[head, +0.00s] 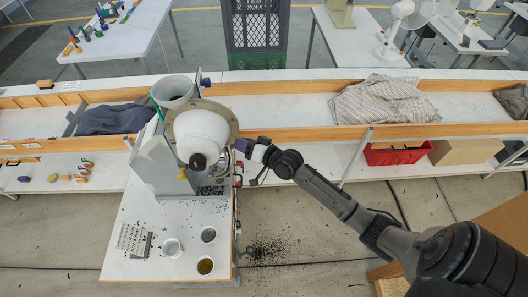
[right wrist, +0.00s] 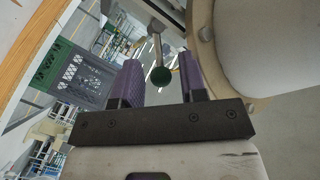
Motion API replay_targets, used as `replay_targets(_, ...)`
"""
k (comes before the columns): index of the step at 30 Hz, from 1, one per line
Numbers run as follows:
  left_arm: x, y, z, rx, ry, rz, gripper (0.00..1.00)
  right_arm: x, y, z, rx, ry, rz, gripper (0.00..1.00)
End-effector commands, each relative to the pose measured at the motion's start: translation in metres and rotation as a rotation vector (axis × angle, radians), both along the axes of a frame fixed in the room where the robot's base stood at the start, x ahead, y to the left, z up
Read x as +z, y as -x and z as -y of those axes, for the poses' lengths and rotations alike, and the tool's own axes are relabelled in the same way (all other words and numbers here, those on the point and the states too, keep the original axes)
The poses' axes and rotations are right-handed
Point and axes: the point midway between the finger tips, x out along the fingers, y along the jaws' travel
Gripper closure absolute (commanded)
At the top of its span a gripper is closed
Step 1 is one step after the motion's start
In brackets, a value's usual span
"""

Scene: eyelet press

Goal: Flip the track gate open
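The eyelet press (head: 150,165) stands on a white bench, with a big white rounded bowl (head: 200,130) on its front. My right gripper (head: 241,147) is just right of the bowl's rim in the head view. In the right wrist view its two purple fingers (right wrist: 160,82) are apart. My left gripper is not in view.
A grey cup (head: 172,92) stands behind the bowl. A wooden-edged shelf (head: 290,131) runs behind. Black bits litter bench and floor.

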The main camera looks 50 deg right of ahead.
Motion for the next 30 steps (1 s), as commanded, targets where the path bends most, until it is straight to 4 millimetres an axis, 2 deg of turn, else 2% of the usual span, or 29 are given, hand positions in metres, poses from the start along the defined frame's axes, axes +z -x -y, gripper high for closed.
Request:
replay_targets(9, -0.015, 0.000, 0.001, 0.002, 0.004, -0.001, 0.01, 0.004, 0.064, 0.009, 0.001, 0.002, -0.002, 0.61)
replay_targets(15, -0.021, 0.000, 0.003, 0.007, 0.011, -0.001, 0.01, 0.008, 0.094, 0.014, 0.001, 0.002, -0.002, 0.61)
replay_targets(21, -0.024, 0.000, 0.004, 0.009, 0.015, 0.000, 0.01, 0.011, 0.110, 0.016, 0.001, 0.001, -0.001, 0.61)
replay_targets(30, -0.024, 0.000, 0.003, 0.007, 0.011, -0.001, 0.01, 0.013, 0.114, 0.017, 0.000, 0.000, 0.000, 0.61)
